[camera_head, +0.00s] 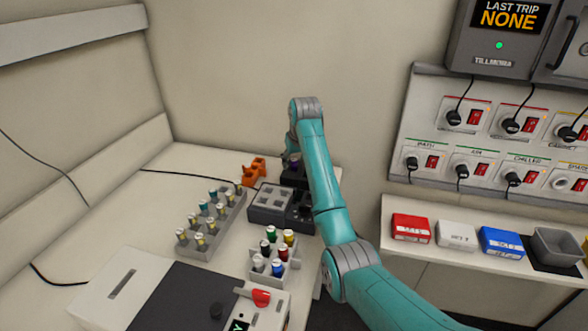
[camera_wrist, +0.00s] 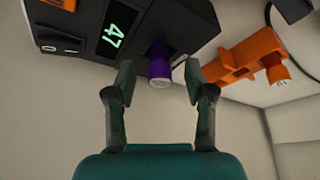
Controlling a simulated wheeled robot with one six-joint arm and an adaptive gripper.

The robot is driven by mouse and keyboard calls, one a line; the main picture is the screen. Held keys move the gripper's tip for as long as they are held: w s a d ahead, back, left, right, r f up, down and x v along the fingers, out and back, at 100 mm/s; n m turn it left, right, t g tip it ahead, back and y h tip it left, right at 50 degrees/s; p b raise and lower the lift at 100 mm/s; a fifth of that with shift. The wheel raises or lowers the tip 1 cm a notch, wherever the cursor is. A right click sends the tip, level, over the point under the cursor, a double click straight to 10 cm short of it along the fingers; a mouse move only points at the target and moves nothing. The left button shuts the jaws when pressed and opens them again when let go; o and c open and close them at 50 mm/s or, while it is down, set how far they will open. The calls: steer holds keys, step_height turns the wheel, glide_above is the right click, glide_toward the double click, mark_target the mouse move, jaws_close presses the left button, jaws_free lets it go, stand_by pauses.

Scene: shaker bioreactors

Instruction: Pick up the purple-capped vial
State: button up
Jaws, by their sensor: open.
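The purple-capped vial (camera_wrist: 159,70) shows in the wrist view, with its purple cap and pale end towards the camera. It sits at the edge of a dark device (camera_wrist: 165,25) with a green display reading 47. My gripper (camera_wrist: 158,80) is open, with one finger on each side of the vial and visible gaps to both. I cannot tell how far beyond the fingertips the vial is. In the head view a small dark purple spot (camera_head: 295,162) shows beside my arm's far end; my gripper is mostly hidden there.
An orange holder (camera_wrist: 240,55) with a capped vial is close to the right finger; it also shows in the head view (camera_head: 254,171). A grey rack of vials (camera_head: 208,228), a pale rack of coloured caps (camera_head: 275,268) and a grey block (camera_head: 270,203) stand on the bench.

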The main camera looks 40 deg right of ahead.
mark_target(294, 160)
steer(key=shift+w+f, duration=0.15)
steer(key=shift+f, duration=0.2)
steer(key=shift+c, duration=0.3)
steer(key=c, duration=0.9)
steer(key=shift+o, duration=0.2)
step_height(294, 160, up, 10)
